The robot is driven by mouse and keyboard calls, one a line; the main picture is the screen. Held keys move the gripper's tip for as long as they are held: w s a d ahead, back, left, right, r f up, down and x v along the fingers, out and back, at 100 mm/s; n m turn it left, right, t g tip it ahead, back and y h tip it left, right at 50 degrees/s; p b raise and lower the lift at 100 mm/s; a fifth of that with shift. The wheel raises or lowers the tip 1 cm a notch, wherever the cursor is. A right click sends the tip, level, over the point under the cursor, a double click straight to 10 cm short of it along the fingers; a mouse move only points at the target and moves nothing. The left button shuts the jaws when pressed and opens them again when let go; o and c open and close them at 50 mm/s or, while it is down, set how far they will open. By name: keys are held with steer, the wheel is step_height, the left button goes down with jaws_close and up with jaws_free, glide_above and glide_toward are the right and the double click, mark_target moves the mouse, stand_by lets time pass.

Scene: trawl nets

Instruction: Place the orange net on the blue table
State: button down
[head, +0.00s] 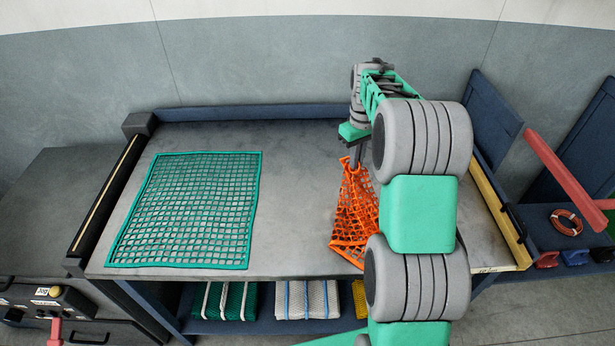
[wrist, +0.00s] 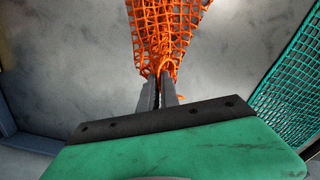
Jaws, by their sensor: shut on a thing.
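The orange net (head: 355,215) hangs bunched from my gripper (head: 356,155) over the right part of the table (head: 295,180), which has a grey top and blue frame. Its lower end spreads near the tabletop; I cannot tell whether it touches. In the wrist view, the orange net (wrist: 170,30) is pinched between the fingertips of my gripper (wrist: 160,88). My arm hides part of the net's right side in the head view.
A green net (head: 185,210) lies flat on the left of the tabletop. Folded nets (head: 307,300) sit on the shelf below. A yellow strip (head: 500,215) edges the table's right side. An orange ring (head: 566,222) lies on a blue surface at far right. The tabletop's middle is clear.

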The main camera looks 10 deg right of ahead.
steer(key=f, duration=0.1)
steer(key=w+a+f+p, duration=0.1)
steer(key=f, duration=0.1)
steer(key=w+f, duration=0.1)
steer(key=f, duration=0.1)
steer(key=shift+a+p, duration=0.15)
steer(key=shift+p, duration=0.15)
steer(key=shift+f, duration=0.45)
steer(key=c, duration=0.9)
jaws_free()
steer(key=shift+o, duration=0.2)
steer(key=shift+r, duration=0.1)
step_height(320, 180, up, 8)
steer(key=b, duration=0.1)
